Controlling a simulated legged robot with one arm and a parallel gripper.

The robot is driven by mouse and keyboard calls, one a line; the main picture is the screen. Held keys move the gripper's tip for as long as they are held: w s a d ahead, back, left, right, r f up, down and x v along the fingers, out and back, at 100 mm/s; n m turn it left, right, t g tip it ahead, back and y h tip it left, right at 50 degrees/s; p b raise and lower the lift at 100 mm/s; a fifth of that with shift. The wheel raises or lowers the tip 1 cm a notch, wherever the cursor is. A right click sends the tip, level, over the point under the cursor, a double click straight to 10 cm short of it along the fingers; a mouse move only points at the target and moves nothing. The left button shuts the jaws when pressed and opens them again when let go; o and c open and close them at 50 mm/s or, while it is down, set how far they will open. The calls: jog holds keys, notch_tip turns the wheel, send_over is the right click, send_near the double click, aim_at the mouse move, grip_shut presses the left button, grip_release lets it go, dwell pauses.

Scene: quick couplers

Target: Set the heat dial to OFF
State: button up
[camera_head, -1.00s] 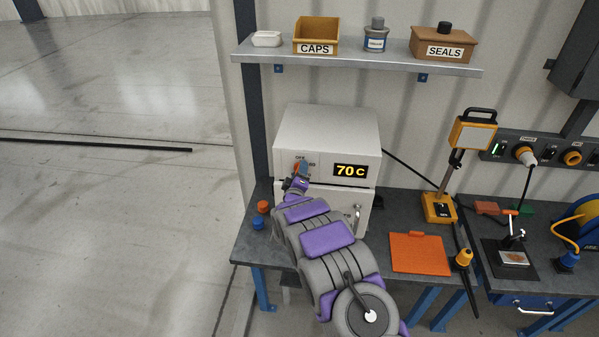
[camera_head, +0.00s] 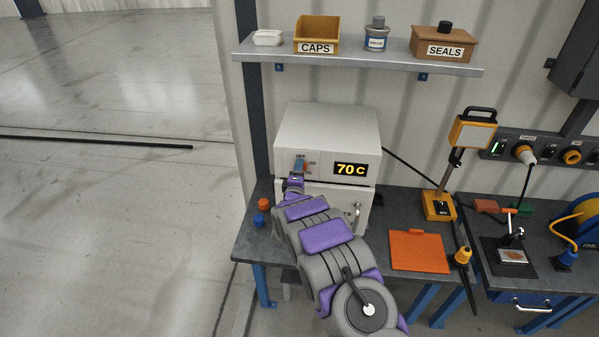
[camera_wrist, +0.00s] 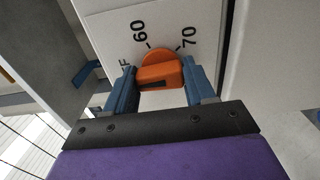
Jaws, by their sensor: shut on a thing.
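The heat dial (camera_wrist: 160,70) is an orange knob on the white front of the heater box (camera_head: 325,128). In the wrist view it sits between the two blue fingers of my gripper (camera_wrist: 161,82), which is shut on it. The marks 60 and 70 show beside the dial, and the OFF mark is partly hidden by a finger. In the head view my gripper (camera_head: 300,169) is at the dial and mostly hides it, with OFF readable above. The display (camera_head: 351,169) reads 70 C.
The box stands on a grey bench (camera_head: 262,245). An orange cap (camera_head: 263,204) and a blue cap (camera_head: 258,220) lie left of my arm. An orange board (camera_head: 419,251) lies to the right. A shelf (camera_head: 360,62) with bins hangs above.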

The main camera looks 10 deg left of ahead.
jog(key=shift+s+f, duration=0.1)
jog(key=shift+f, duration=0.2)
jog(key=o, duration=0.8)
jog(key=shift+o, duration=1.1)
jog(key=shift+a+r, duration=0.15)
jog(key=s+b, duration=0.2)
jog(key=s, duration=1.5)
jog(key=shift+a, duration=0.4)
